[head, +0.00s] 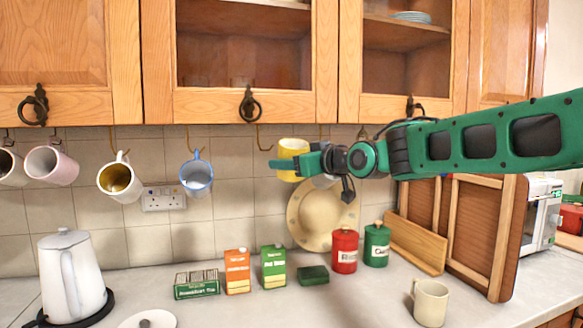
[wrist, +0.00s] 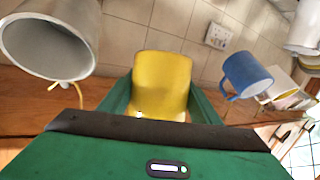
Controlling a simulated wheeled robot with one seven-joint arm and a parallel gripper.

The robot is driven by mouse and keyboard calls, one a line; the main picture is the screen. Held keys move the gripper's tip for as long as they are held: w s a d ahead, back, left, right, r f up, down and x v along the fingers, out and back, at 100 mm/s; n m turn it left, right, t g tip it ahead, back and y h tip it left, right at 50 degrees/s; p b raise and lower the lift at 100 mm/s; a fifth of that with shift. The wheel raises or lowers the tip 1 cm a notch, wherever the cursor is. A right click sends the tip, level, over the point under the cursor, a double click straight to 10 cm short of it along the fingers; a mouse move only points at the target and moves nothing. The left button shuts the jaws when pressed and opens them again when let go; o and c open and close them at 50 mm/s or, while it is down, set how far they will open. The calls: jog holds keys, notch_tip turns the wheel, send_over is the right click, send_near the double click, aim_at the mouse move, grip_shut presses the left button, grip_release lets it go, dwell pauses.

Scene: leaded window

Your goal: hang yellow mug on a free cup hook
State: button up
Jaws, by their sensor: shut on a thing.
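The yellow mug (head: 292,148) is up under the wall cabinet, partly behind my gripper (head: 287,164). In the wrist view the yellow mug (wrist: 162,84) sits between the two green fingers, which are shut on it. A bare brass cup hook (head: 259,138) hangs under the cabinet just left of the yellow mug, between it and the blue mug (head: 196,175). The blue mug hangs on its own hook and also shows in the wrist view (wrist: 246,74). I cannot see the yellow mug's handle clearly, nor any contact with a hook.
A grey-white mug (wrist: 48,38) hangs close on the other side, mostly hidden behind my gripper in the head view. A white-and-gold mug (head: 120,180) and a pink mug (head: 50,166) hang left. Below stand tea boxes (head: 237,271), canisters (head: 344,251) and a cream mug (head: 430,302).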

jog(key=s+a+f, duration=0.1)
jog(key=a, duration=0.4)
jog(key=shift+s+a+f, duration=0.2)
jog(key=shift+s+a, duration=0.05)
jog(key=shift+a, duration=0.15)
dwell(0.5)
dwell(0.6)
jog(key=o, duration=1.4)
jog(key=shift+c, duration=0.2)
jog(key=shift+f, duration=0.1)
jog(key=shift+s+d, duration=0.1)
